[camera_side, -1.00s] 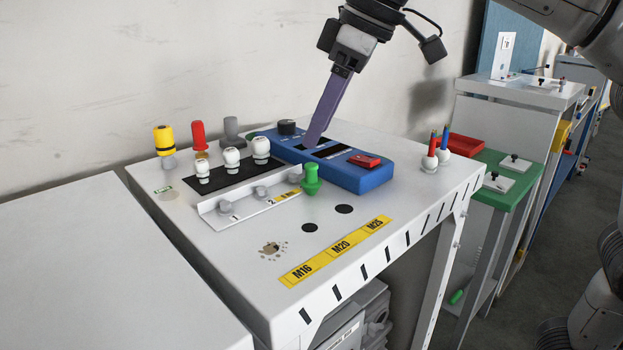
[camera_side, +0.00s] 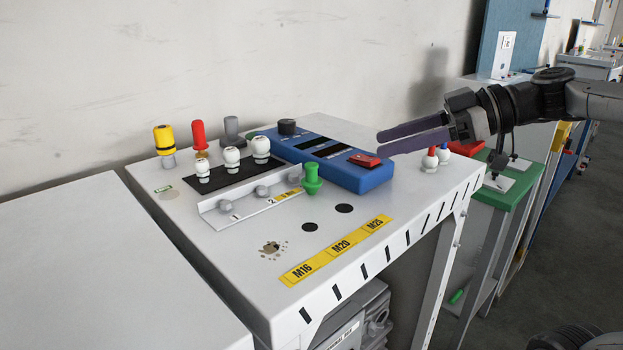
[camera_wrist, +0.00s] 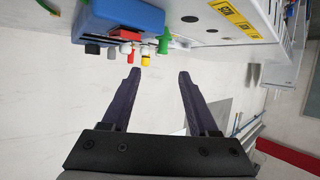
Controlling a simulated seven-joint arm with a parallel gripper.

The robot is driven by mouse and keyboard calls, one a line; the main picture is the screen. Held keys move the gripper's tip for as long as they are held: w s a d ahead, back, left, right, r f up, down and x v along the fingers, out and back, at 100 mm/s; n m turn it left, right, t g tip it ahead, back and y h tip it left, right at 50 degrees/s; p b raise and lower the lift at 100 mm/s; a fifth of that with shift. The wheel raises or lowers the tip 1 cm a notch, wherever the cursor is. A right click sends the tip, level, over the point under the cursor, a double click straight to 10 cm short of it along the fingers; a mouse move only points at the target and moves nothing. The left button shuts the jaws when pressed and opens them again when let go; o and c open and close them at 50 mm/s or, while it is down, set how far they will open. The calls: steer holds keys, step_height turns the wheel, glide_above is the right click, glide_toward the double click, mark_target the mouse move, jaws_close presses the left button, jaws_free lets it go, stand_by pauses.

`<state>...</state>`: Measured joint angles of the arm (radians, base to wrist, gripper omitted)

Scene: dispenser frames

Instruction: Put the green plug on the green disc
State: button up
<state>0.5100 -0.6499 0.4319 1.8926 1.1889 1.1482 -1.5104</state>
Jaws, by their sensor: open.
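The green plug (camera_side: 311,180) stands upright on the white table, at the right end of the angled metal rail. In the wrist view the green plug (camera_wrist: 165,41) is near the top, beyond my fingertips. A small bit of green (camera_side: 252,134) shows at the back left edge of the blue box; it may be the green disc, mostly hidden. My gripper (camera_side: 379,144) is held sideways above the right part of the table, up and to the right of the plug, apart from it. In the wrist view my gripper (camera_wrist: 161,73) is open, with nothing between its two purple fingers.
The blue box (camera_side: 335,160) with a red switch (camera_side: 364,160) stands near my fingertips. White knobs (camera_side: 232,158), a yellow plug (camera_side: 164,140) and a red plug (camera_side: 199,135) stand to the left. Two black spots (camera_side: 344,208) mark clear table before the plug.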

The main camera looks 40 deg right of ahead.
mark_target(312, 164)
steer(key=x, duration=0.8)
steer(key=shift+w+a+f, duration=0.15)
steer(key=x, duration=0.4)
steer(key=shift+s+a+f, duration=0.15)
steer(key=shift+s+f, duration=0.05)
steer(key=shift+w+a+f, duration=0.2)
steer(key=shift+w+a, duration=0.15)
steer(key=shift+w, duration=0.15)
jaws_close()
